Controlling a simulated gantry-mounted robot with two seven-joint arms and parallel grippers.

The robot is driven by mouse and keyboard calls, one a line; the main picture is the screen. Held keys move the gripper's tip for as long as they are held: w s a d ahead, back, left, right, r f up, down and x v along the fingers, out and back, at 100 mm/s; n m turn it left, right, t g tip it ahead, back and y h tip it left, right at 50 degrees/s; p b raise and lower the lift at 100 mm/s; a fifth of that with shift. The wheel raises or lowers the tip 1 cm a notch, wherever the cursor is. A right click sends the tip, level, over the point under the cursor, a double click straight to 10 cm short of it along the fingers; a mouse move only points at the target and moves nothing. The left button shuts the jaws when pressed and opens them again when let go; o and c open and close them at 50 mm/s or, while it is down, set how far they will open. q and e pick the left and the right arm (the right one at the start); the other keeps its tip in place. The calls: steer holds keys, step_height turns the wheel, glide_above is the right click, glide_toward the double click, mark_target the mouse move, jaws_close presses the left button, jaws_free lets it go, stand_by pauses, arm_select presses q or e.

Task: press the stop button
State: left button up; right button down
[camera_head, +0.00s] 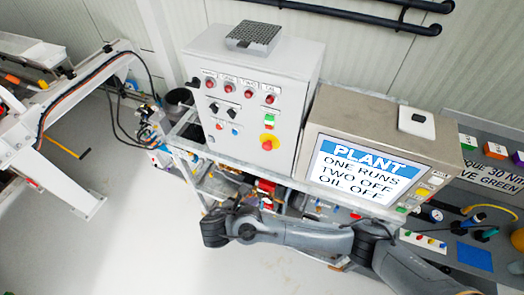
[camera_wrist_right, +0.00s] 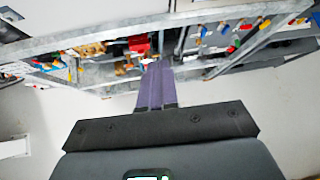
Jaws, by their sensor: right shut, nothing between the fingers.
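The grey control cabinet (camera_head: 255,85) stands upright in the head view. Its front has a row of red round lamps or buttons (camera_head: 210,83) with labels too small to read, black knobs, and a green push button (camera_head: 269,118) with a small red one (camera_head: 268,127) below. Under these sits a red mushroom button on a yellow ring (camera_head: 268,144). Which one is the stop button I cannot read. My right gripper (camera_head: 213,216) is below the cabinet's lower left, apart from the buttons. In the wrist view its purple fingers (camera_wrist_right: 163,68) are together and empty. My left gripper is not in view.
A metal-cased screen (camera_head: 365,172) reading "PLANT ONE RUNS TWO OFF OIL OFF" stands right of the cabinet, with buttons at its lower right. A metal frame rail (camera_wrist_right: 140,35) with cluttered parts runs below. A grey bench frame (camera_head: 45,125) is at left. Pale floor (camera_head: 130,225) is open.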

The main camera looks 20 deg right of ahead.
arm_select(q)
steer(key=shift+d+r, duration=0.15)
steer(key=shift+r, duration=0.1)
arm_select(e)
steer(key=w+r+t, duration=0.1)
steer(key=w+r, duration=0.5)
steer(key=r, duration=0.3)
steer(key=shift+w+d+r+m+t, duration=0.15)
steer(key=shift+d+r+m+t, duration=0.05)
steer(key=shift+r+m+t, duration=0.1)
steer(key=shift+d+f, duration=0.1)
